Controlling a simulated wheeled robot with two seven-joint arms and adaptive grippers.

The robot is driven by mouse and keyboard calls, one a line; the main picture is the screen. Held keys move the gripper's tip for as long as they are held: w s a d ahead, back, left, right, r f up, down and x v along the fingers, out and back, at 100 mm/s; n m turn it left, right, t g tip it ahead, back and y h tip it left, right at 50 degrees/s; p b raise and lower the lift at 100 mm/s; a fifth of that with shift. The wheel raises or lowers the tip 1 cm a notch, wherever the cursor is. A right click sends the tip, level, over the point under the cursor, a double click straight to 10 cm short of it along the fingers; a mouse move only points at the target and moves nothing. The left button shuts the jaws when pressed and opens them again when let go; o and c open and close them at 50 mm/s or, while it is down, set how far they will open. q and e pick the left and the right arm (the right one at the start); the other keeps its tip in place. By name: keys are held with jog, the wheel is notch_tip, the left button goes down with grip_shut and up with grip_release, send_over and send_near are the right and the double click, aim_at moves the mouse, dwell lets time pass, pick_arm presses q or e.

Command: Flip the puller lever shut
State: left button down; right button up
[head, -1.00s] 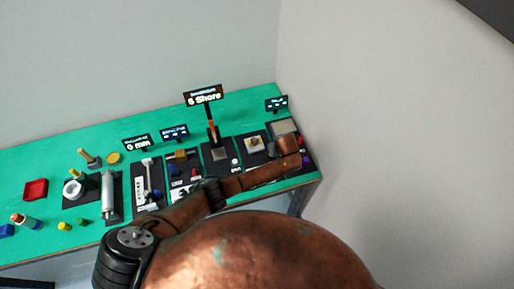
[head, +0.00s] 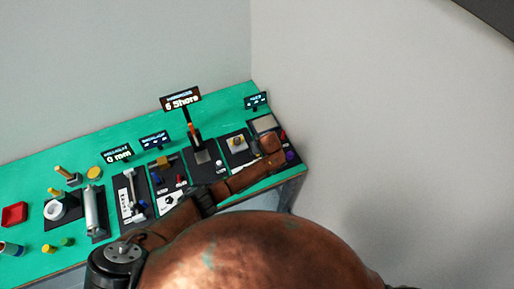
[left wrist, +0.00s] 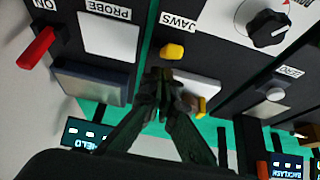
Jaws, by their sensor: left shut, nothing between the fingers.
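No label reading "puller" is legible, so I cannot tell for certain which lever is the puller's. In the left wrist view a red lever (left wrist: 37,46) marked ON lies at the upper left, apart from my gripper. A yellow knob (left wrist: 172,52) by the JAWS label is just beyond my fingertips, and a white block (left wrist: 198,88) with a yellow end lies close beside them. My left gripper (left wrist: 165,85) is shut and empty, its fingers together. My right gripper is not in view.
The green table (head: 120,165) carries several black panels with devices. A Shore sign (head: 181,101) stands on a post. A grey wall stands behind.

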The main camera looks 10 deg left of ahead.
pick_arm(q)
jog(key=shift+r, duration=0.2)
notch_tip(320, 180, up, 11)
jog(key=s+d+p, duration=0.1)
jog(key=s, duration=0.1)
jog(key=shift+s+d, duration=0.2)
jog(key=shift+s, duration=0.05)
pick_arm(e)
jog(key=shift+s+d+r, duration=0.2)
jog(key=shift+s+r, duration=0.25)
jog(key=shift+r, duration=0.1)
